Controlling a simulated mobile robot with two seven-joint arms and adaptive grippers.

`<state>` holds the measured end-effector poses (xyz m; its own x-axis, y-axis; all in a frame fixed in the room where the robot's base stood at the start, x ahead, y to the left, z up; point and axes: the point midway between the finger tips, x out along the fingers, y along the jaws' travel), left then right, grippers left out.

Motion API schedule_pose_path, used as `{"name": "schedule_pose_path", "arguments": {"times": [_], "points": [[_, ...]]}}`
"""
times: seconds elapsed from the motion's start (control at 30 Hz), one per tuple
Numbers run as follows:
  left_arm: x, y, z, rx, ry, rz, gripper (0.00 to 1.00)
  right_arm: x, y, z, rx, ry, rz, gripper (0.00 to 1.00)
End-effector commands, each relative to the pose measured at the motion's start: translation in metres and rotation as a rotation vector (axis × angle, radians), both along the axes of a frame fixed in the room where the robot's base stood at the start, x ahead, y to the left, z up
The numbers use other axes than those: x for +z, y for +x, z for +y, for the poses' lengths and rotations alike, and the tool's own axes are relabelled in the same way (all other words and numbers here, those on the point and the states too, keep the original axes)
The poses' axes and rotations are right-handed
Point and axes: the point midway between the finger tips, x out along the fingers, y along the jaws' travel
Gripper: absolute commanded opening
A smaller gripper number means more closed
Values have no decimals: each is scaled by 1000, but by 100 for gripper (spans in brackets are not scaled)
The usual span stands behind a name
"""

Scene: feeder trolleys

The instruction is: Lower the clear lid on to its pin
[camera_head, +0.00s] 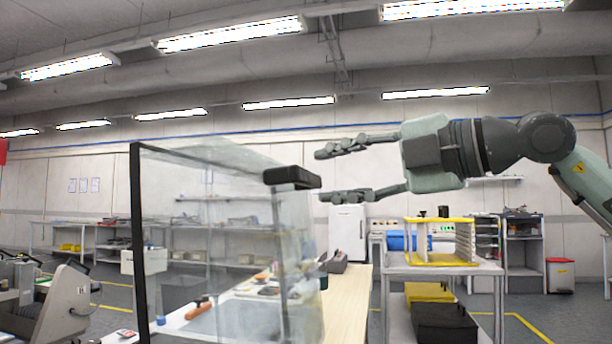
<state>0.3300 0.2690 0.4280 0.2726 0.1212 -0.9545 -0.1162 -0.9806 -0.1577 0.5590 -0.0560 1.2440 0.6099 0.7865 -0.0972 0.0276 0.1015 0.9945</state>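The clear lid (222,165) is a large see-through cover at left of centre, with a dark edge down its left side. It stands raised, and its lower part runs out of the bottom of the view. A black block like a handle (292,177) sits at its upper right edge. My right gripper (322,175) comes in from the right, its two fingers spread wide and pointing left. Nothing is between them; the black block is just left of the fingertips, and whether they touch cannot be told. The pin cannot be made out. My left gripper is out of view.
A wooden-topped bench (347,290) runs behind the lid, with tools seen through it. A trolley (440,270) with a yellow rack (411,245) stands at right. Grey machines (62,300) stand at lower left. The air above the lid is clear.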

Motion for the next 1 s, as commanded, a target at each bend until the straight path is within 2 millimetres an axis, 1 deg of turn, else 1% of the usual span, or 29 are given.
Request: {"name": "schedule_pose_path", "arguments": {"times": [0.03,0.1,0.3,0.43,0.63,0.67,0.9,0.97,1.0], "points": [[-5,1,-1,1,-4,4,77,1,5,8,4,0,2,40],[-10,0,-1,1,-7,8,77,0,12,17,4,1,2,40],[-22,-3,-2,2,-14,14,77,-3,26,35,3,2,1,40],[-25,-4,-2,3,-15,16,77,-4,29,39,3,3,1,40],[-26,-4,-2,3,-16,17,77,-5,29,39,3,2,0,40],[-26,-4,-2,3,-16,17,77,-5,29,39,3,2,0,38],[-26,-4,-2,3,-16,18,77,-5,29,39,3,2,0,9],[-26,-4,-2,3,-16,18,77,-5,29,39,3,2,0,1],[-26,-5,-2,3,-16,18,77,-5,29,39,3,2,0,0]]}}
